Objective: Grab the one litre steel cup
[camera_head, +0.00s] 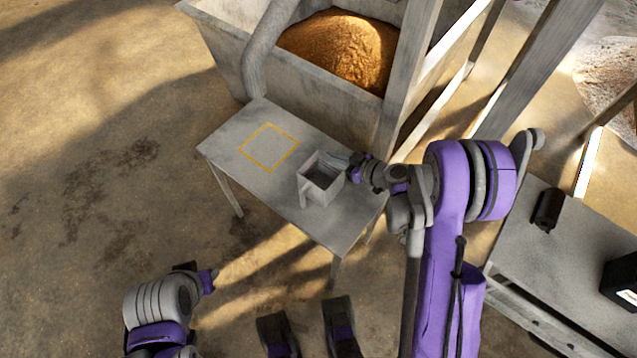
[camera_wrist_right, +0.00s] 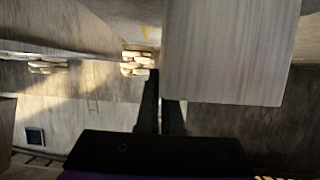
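The one litre steel cup (camera_head: 321,178) is a grey, box-shaped open vessel near the right end of the small table in the head view. In the right wrist view its flat grey side (camera_wrist_right: 222,52) fills the upper right, very close. My right gripper (camera_head: 349,163) is at the cup's upper right side. In the right wrist view its two dark fingers (camera_wrist_right: 162,105) have a narrow gap, and the right fingertip is hidden by the cup. Whether they grip it is unclear. My left gripper (camera_head: 207,276) is low at the left, away from the table, its opening unclear.
The small grey table (camera_head: 232,150) has a yellow square outline (camera_head: 269,147) on its bare left part. Behind it stands a large trough (camera_head: 222,45) of brown grain (camera_head: 343,45). Grey posts (camera_head: 407,80) rise at the right. Another table (camera_head: 590,250) stands at the lower right.

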